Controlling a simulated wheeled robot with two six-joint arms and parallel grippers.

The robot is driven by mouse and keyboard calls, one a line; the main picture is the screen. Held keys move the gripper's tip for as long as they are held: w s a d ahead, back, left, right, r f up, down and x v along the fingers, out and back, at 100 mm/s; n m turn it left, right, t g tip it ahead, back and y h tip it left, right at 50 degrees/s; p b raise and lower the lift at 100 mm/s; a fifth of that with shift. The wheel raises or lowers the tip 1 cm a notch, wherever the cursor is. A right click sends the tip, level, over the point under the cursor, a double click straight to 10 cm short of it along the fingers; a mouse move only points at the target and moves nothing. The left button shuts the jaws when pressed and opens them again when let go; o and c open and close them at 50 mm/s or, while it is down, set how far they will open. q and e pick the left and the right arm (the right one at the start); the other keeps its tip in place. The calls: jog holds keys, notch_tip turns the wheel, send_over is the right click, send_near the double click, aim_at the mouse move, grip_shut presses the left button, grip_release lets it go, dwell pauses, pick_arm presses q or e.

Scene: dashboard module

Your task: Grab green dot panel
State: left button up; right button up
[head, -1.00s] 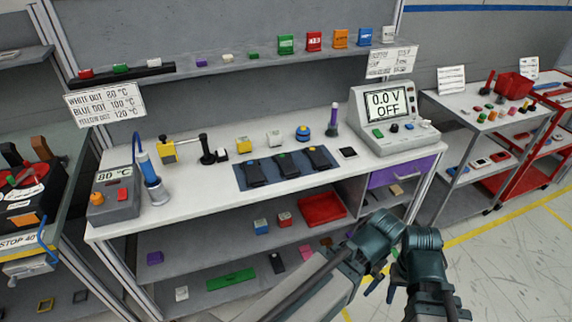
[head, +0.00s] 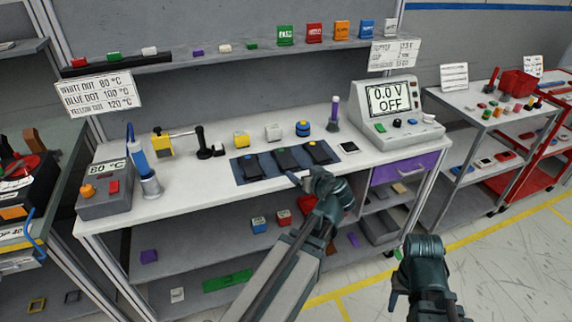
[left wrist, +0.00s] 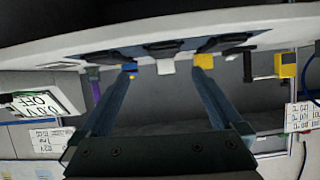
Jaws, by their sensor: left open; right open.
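Three dark panels lie in a row on a blue mat (head: 240,172) on the white bench. The middle one, the green dot panel (head: 288,160), has a small green mark at its back end. My left gripper (head: 298,179) is at the bench's front edge, just in front of the middle panel. In the left wrist view its two fingers (left wrist: 163,75) are spread and empty, with the panels' dark shapes (left wrist: 166,46) along the top. My right gripper (head: 396,283) is open, low over the floor at right.
Behind the mat stand a yellow block (head: 241,140), a white block (head: 273,132) and a blue-yellow knob (head: 303,128). A meter (head: 394,108) reading 0.0 V OFF is at right. A black-white square (head: 348,148) lies right of the mat. The lower shelf is below my left arm.

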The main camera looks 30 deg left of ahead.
pick_arm(q)
jog(key=a, duration=0.1)
jog(key=b, duration=0.3)
send_near(285, 157)
jog(key=shift+w+a+f+n, duration=0.15)
jog(key=shift+w+a+f, duration=0.15)
jog(key=shift+w+f, duration=0.15)
jog(key=shift+w+a+f+n, duration=0.15)
jog(key=shift+w+a+f, duration=0.2)
jog(key=shift+w, duration=0.15)
jog(key=shift+w+a, duration=0.1)
jog(key=shift+a, duration=0.1)
jog(key=shift+f, duration=0.1)
jog(key=b+x, duration=0.2)
jog(key=x, duration=0.3)
jog(key=shift+a, duration=0.3)
jog(key=shift+r, duration=0.2)
jog(key=shift+c, duration=0.2)
jog(key=c, duration=1.3)
jog(key=shift+c, duration=0.2)
